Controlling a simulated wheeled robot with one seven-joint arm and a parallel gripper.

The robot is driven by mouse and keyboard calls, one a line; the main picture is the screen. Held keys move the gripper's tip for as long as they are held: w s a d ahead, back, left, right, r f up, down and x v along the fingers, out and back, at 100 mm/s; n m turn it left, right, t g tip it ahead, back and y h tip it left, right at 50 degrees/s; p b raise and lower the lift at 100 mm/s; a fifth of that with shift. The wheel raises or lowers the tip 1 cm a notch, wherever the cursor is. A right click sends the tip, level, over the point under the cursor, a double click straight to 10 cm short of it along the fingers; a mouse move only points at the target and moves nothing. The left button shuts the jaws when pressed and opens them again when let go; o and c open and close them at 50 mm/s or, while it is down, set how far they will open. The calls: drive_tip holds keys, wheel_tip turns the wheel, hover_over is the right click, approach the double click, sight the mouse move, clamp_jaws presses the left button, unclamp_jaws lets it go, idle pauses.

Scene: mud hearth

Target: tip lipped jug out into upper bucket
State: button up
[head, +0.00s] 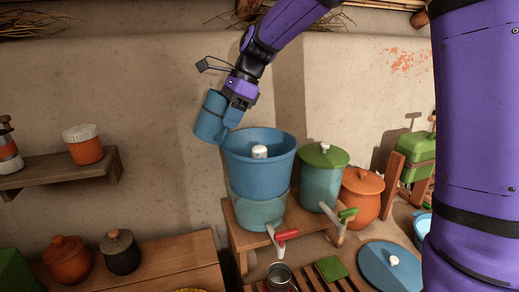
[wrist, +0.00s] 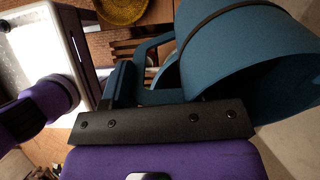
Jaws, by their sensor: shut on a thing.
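The blue lipped jug (head: 210,117) hangs in the air, slightly tilted, just up and left of the upper bucket's rim. My gripper (head: 236,108) is shut on it at its handle side. In the wrist view the jug (wrist: 250,60) fills the upper right, with its handle (wrist: 150,52) at the jaws. The upper bucket (head: 258,172) is blue and open, with a white knob inside. It sits on a teal lower bucket (head: 258,208) with a red-handled tap. I cannot see what the jug holds, and no liquid is seen falling.
A teal container with a green lid (head: 323,156) and an orange lidded pot (head: 361,192) stand right of the buckets. A wall shelf (head: 62,173) with jars is at left. A metal cup (head: 280,275) is below the red tap. The wall is close behind.

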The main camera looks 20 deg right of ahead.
sight(214, 122)
drive_tip(key=shift+a+r+h+b, duration=0.3)
drive_tip(key=shift+a+h, duration=0.5)
drive_tip(key=shift+h, duration=0.1)
drive_tip(key=shift+s+a+f+h+b, duration=0.1)
drive_tip(key=shift+a+f+h+b, duration=0.35)
drive_tip(key=shift+h, duration=0.4)
drive_tip(key=shift+a+f+h+b, duration=0.25)
drive_tip(key=shift+a+f+h, duration=0.15)
drive_tip(key=shift+a+h, duration=0.35)
drive_tip(key=shift+d, duration=0.15)
drive_tip(key=shift+s, duration=0.15)
